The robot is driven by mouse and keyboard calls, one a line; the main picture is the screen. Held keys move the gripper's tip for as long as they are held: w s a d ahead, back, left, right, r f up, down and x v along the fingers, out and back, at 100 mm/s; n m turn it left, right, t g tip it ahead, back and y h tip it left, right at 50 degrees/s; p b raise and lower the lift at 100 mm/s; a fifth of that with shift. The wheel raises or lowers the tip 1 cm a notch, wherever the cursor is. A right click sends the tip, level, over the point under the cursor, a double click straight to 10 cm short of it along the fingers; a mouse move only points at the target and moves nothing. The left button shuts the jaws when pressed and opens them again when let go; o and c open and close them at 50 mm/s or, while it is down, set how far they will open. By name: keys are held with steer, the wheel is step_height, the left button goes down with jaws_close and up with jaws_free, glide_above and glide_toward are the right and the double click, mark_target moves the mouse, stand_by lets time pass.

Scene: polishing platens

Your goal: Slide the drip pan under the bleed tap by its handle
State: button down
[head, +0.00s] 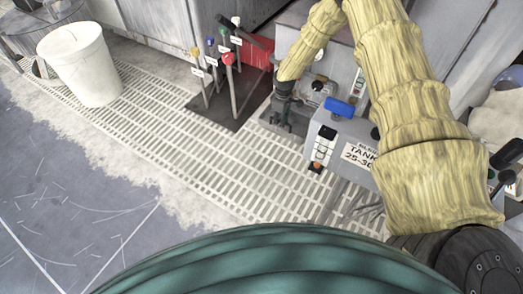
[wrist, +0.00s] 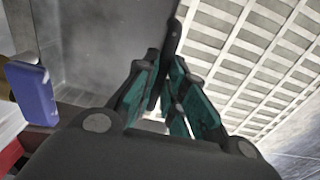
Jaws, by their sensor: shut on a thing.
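My gripper (head: 284,94) is low beside the grey machine, at the end of my yellow-sleeved arm. In the wrist view its green-padded fingers (wrist: 172,88) are shut on a thin dark bar (wrist: 174,36), which looks like the drip pan's handle. A flat dark grey surface (head: 282,124) lies below the gripper in the head view; it may be the drip pan, but its outline is partly hidden. A blue lever or block (head: 339,107) sits on the machine to the right and also shows in the wrist view (wrist: 30,92). I cannot tell for sure whether it is the bleed tap.
A grey box with a tank label (head: 358,154) stands right of the gripper. Several tagged levers with coloured knobs (head: 230,60) rise from a dark plate to the left. A white bucket (head: 80,64) stands far left. The floor grating (head: 190,155) is mostly clear.

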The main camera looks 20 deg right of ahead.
steer(key=shift+w+d, duration=0.2)
steer(key=shift+d, duration=0.05)
steer(key=c, duration=1.4)
jaws_free()
steer(key=shift+r, duration=0.1)
step_height(320, 180, up, 12)
steer(key=shift+f, duration=0.1)
